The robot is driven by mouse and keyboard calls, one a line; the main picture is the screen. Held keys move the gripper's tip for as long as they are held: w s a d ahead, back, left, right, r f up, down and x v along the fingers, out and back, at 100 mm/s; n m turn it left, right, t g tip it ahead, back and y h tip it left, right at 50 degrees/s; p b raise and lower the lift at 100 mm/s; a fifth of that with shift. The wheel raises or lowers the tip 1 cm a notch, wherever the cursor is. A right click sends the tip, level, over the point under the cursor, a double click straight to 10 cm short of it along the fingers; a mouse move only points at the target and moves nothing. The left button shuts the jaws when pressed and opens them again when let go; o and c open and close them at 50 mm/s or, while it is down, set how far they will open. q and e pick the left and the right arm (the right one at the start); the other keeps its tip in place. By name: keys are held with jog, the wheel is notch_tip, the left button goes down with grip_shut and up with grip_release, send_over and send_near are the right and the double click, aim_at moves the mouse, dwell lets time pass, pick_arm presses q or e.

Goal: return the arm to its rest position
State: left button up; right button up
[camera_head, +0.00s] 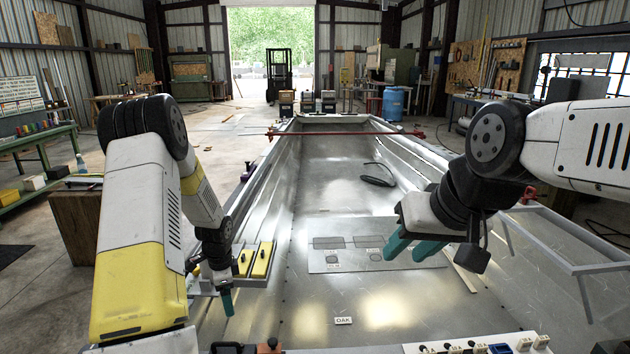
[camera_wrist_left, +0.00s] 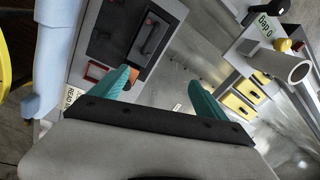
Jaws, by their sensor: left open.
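My left arm comes in from the left in the head view and hangs down. Its gripper (camera_head: 227,300) points down beside the yellow blocks at the hull's left edge. In the left wrist view the two teal fingers of my left gripper (camera_wrist_left: 162,88) stand apart with nothing held between them. My right gripper (camera_head: 414,250) hangs over the flat plate on the hull floor. Its two teal fingers are apart, with no object visible between them.
The bare metal hull (camera_head: 330,185) lies ahead, with a marked plate (camera_head: 330,262) and a dark cable loop (camera_head: 378,176) inside. Yellow blocks (camera_head: 262,260) sit by my left gripper. A metal frame (camera_head: 560,228) stands at the right. A red bar (camera_head: 345,133) crosses the hull.

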pick_arm(q)
jog(key=s+d+r+n+t, duration=0.1)
jog(key=s+d+r+n, duration=0.15)
jog(key=r, duration=0.55)
jog(key=s+d+r+n+t, duration=0.1)
jog(key=s+r+n, duration=0.15)
jog(key=r, duration=0.55)
jog(key=s+d+r+n, duration=0.2)
jog(key=s+r, duration=0.1)
jog(key=r, duration=0.5)
jog(key=s+d+r+n+t+h, duration=0.1)
jog(key=s+d+r+n, duration=0.2)
jog(key=s, duration=0.6)
jog(key=s+d+r+n+t+h, duration=0.1)
jog(key=s+d+r+n+t, duration=0.1)
jog(key=s+r, duration=0.6)
jog(key=shift+s+d+n, duration=0.6)
jog(key=shift+d, duration=0.25)
